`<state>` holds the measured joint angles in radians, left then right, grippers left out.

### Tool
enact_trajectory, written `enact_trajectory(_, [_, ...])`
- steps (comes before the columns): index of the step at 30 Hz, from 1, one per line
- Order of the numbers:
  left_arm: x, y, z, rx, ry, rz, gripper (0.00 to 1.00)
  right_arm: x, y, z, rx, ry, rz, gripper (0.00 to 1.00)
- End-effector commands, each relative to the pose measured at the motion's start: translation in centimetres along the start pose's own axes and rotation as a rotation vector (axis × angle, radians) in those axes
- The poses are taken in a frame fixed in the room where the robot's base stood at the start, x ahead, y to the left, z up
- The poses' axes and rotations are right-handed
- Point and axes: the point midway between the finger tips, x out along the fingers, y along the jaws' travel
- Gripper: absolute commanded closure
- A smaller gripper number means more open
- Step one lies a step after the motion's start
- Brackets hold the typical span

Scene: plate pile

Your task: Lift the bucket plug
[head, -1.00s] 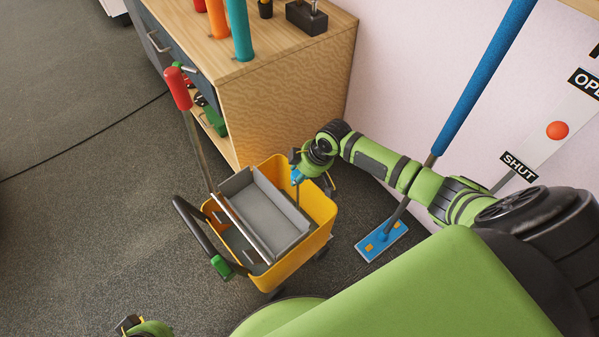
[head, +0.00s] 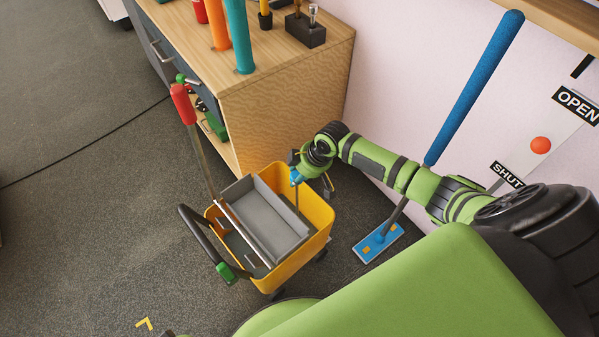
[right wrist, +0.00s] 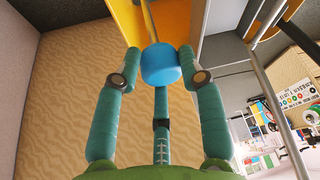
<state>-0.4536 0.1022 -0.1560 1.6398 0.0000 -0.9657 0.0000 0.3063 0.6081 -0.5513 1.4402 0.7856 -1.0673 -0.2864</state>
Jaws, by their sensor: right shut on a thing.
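The bucket plug shows as a blue knob (head: 295,177) on a thin rod (head: 297,200) that runs down inside the yellow bucket (head: 318,212). The rod's lower end is hidden in the bucket. My right gripper (head: 299,173) is at the bucket's back rim, shut on the blue knob. In the right wrist view the knob (right wrist: 160,64) sits between the two fingertips, with the rod (right wrist: 149,20) running away from it. My left gripper is not in view; only a sliver of my arm shows at the bottom edge.
A grey wringer (head: 262,215) and a red-handled pole (head: 184,104) stand in the bucket. A wooden cabinet (head: 285,108) is close behind. An OPEN/SHUT panel (head: 546,130) is there too. The floor at left is clear.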

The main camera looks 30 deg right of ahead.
Motion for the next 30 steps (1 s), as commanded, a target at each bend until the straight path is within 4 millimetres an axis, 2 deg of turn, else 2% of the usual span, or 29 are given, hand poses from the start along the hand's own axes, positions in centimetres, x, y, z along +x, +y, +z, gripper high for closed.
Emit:
enact_trajectory(1, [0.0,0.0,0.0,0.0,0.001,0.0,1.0,-0.3,-0.1,-0.9,-0.001,0.02,-0.001,1.0])
enact_trajectory(8, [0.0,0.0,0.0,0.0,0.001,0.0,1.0,-0.4,0.0,-1.0,0.0,0.023,-0.001,1.0])
enact_trajectory(9, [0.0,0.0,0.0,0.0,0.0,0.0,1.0,-0.4,0.0,-1.0,0.0,0.024,0.0,0.44])
enact_trajectory(10, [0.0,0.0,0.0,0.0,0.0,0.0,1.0,-0.4,0.1,-1.0,0.0,0.024,0.0,0.38])
enact_trajectory(22, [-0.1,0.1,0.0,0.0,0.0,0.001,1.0,-0.7,0.1,-0.4,0.001,0.01,0.001,0.38])
enact_trajectory(26, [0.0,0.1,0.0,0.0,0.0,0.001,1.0,-2.2,0.1,-0.4,-0.001,0.011,0.002,0.38])
enact_trajectory(30, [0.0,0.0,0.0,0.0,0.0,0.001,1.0,-5.1,0.1,-0.4,-0.003,0.012,0.004,0.38])
